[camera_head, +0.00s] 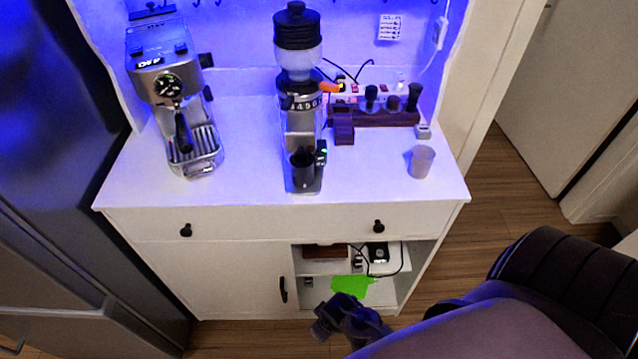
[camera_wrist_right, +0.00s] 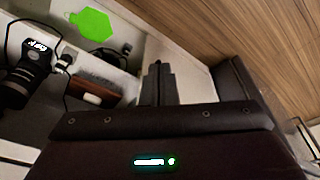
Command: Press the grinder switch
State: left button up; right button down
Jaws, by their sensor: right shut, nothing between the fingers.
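The grinder (camera_head: 300,110) stands on the white cabinet top, with a black lid, a clear hopper and a silver body. An orange lever (camera_head: 329,88) sticks out at its right side. A dark part with a small green light (camera_head: 322,150) is low on its right side; I cannot tell whether this is the switch. My right gripper (camera_head: 325,327) is below and in front of the cabinet top, near the open lower shelf, well apart from the grinder. In the right wrist view its fingers (camera_wrist_right: 157,70) are together and empty. My left gripper is out of view.
An espresso machine (camera_head: 170,85) stands left of the grinder. A dark wooden stand with tampers (camera_head: 375,116) and a cup (camera_head: 421,162) are to its right. The open shelf holds a bright green flat thing (camera_head: 352,285) and a camera-like device (camera_wrist_right: 28,72). The cabinet top's front strip is mostly clear.

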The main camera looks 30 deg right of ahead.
jog(key=w+d+r+t+h+p, duration=0.1)
jog(key=w+d+r, duration=0.15)
jog(key=r, duration=0.95)
jog(key=w+d+r+t+p, duration=0.15)
jog(key=w+r, duration=0.25)
jog(key=r, duration=0.8)
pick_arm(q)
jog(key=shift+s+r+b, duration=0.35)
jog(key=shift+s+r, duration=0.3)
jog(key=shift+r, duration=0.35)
pick_arm(e)
jog(key=w+d+r+n+t+y, duration=0.1)
jog(key=w+d+r+n, duration=0.2)
jog(key=r, duration=0.5)
jog(key=w+d+r+n+t, duration=0.2)
jog(key=w+d+r+n, duration=0.1)
jog(key=d+r+n, duration=0.2)
jog(key=shift+w+d+r+y, duration=0.4)
jog(key=shift+d+r, duration=0.15)
jog(key=shift+r, duration=0.85)
jog(key=shift+s, duration=0.1)
jog(key=shift+f, duration=0.1)
